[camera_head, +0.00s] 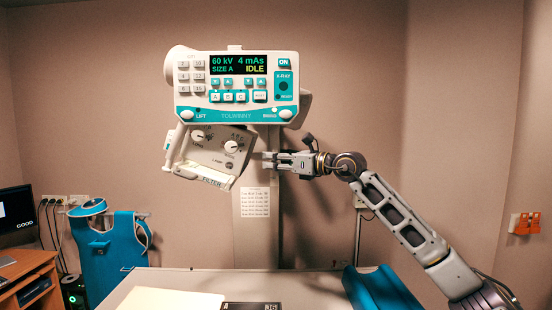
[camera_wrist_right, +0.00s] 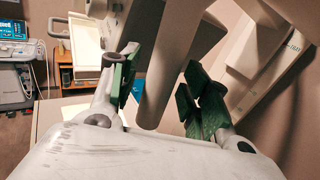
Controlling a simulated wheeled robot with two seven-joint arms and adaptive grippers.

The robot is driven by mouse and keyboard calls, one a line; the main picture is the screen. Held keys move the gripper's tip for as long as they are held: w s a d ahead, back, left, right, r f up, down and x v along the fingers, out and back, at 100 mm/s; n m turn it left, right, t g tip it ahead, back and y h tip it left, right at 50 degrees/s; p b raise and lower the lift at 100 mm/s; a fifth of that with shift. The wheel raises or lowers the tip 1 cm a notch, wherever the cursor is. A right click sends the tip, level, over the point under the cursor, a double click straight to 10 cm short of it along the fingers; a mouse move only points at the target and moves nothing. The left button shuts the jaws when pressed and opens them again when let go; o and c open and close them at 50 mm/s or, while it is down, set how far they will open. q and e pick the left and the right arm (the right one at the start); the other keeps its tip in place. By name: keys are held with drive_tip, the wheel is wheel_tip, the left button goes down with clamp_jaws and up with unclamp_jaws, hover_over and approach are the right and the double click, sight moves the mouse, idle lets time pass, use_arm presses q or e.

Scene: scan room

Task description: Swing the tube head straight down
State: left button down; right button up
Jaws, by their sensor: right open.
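The tube head (camera_head: 237,88) is a white and teal unit with a lit panel that reads 60 kV, 4 mAs, SIZE A and IDLE. Under it the white collimator box (camera_head: 215,158), with two knobs and a FILTER strip, sits tilted, its lower edge sloping down to the right. A handle-like frame (camera_head: 176,146) shows at its left side. My right gripper (camera_head: 268,161) is at the right of the box, pointing left. In the right wrist view its fingers (camera_wrist_right: 162,68) are open on either side of a beige bar (camera_wrist_right: 157,85); contact is unclear. My left gripper is out of view.
A column (camera_head: 256,235) with a paper chart stands behind the head. Below is a table (camera_head: 145,283) with a white pad (camera_head: 170,299), a dark plate (camera_head: 252,306) and a blue support (camera_head: 380,290). A blue apron (camera_head: 108,255) and a desk (camera_head: 30,268) are at left.

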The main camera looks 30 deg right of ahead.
drive_tip(key=shift+c, duration=0.5)
clamp_jaws()
